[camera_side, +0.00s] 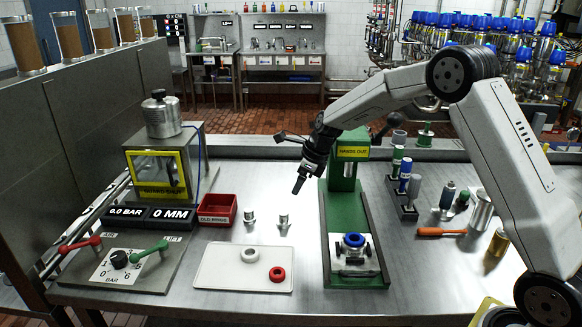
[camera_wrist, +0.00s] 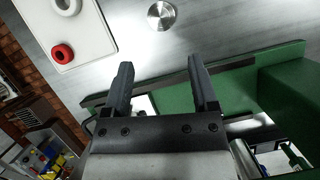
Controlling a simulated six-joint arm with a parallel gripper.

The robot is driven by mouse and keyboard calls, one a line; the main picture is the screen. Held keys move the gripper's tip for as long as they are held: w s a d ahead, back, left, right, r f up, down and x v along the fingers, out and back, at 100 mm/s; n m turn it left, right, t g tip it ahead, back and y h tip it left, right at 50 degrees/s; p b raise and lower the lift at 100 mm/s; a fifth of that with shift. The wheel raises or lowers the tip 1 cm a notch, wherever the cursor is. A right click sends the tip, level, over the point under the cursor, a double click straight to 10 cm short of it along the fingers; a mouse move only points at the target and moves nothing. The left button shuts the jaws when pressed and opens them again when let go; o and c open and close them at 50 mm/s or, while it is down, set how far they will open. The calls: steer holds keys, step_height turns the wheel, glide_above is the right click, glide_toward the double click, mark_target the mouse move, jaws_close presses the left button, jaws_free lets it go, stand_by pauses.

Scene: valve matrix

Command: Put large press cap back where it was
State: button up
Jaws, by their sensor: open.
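Two small silver pieces stand on the steel table in the side view, a left one (camera_side: 250,217) and a right one (camera_side: 283,220). Either may be the large press cap; I cannot tell which. One round silver piece (camera_wrist: 161,15) shows in the wrist view, ahead of my fingertips. My gripper (camera_side: 298,186) is open and hangs above the table, left of the green press (camera_side: 343,220). In the wrist view my gripper (camera_wrist: 161,68) has nothing between its fingers. A blue ring (camera_side: 354,240) sits on the silver fixture at the press's front.
A white board (camera_side: 225,275) holds a white ring (camera_side: 250,255) and a red ring (camera_side: 277,274). A red bin (camera_side: 218,210) stands left of the silver pieces. The press column (camera_side: 342,172) is close to my gripper's right. Bare table lies around the pieces.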

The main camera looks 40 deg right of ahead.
steer(key=s+a+f+n+h, duration=0.1)
steer(key=s+a+n, duration=0.2)
steer(key=s+n, duration=1.1)
steer(key=s+a+n+g+h, duration=0.1)
steer(key=s+a+n, duration=0.2)
steer(key=s+n, duration=1)
steer(key=shift+s+a+f+n, duration=0.35)
steer(key=shift+a+f+n, duration=0.05)
steer(key=shift+n, duration=0.7)
